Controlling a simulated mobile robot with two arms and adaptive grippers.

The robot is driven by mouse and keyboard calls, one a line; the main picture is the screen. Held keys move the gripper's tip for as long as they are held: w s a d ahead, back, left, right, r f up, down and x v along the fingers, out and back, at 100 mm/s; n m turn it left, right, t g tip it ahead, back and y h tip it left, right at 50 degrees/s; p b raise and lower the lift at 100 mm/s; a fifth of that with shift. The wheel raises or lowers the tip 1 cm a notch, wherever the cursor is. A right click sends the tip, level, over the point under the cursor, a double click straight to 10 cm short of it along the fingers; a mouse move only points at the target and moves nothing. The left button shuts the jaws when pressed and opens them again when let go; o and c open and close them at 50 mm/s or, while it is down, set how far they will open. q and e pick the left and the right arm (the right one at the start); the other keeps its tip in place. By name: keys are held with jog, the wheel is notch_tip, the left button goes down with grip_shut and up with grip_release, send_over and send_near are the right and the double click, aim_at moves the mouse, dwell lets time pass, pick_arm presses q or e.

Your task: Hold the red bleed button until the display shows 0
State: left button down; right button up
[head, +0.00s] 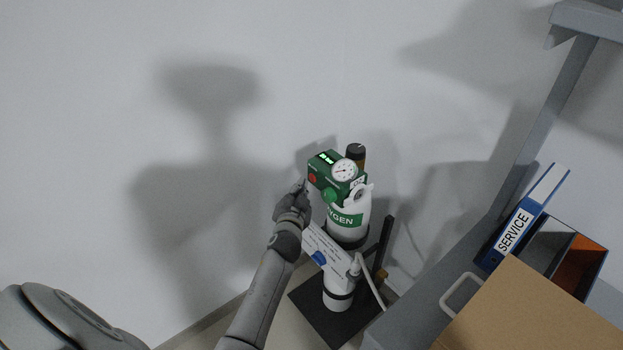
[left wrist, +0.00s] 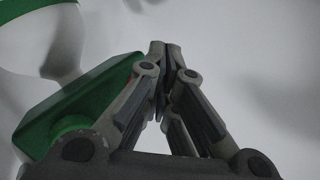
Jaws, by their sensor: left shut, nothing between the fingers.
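The oxygen cylinder (head: 346,221) stands upright on a dark base against the wall. A green valve block (head: 336,175) sits on top, with a small lit display (head: 326,157) whose digits are too small to read. The red bleed button (head: 312,177) is on the block's left face. In the left wrist view the green block (left wrist: 80,110) fills the left side, and only a sliver of red shows behind the fingers. My left gripper (head: 303,184) is shut and empty, its tips close beside the red button; I cannot tell whether they touch it. My right gripper is not in view.
A round white gauge (head: 344,170) and a green knob (head: 331,196) are on the block. A white label card (head: 327,250) and a hose hang below. A grey cabinet with a blue SERVICE binder (head: 519,222) and a cardboard box (head: 530,312) stands right. Bare wall lies left.

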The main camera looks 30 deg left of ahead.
pick_arm(q)
jog(key=shift+w, duration=0.1)
jog(key=shift+w+d, duration=0.2)
jog(key=shift+w, duration=0.1)
jog(key=shift+w+d+b, duration=0.1)
jog(key=shift+w+b, duration=0.2)
jog(key=shift+b, duration=0.1)
dwell(0.6)
dwell(1.4)
jog(key=shift+s, duration=0.1)
dwell(1.1)
jog(key=shift+s+a+p, duration=0.25)
jog(key=shift+s+p, duration=0.1)
jog(key=shift+s, duration=0.25)
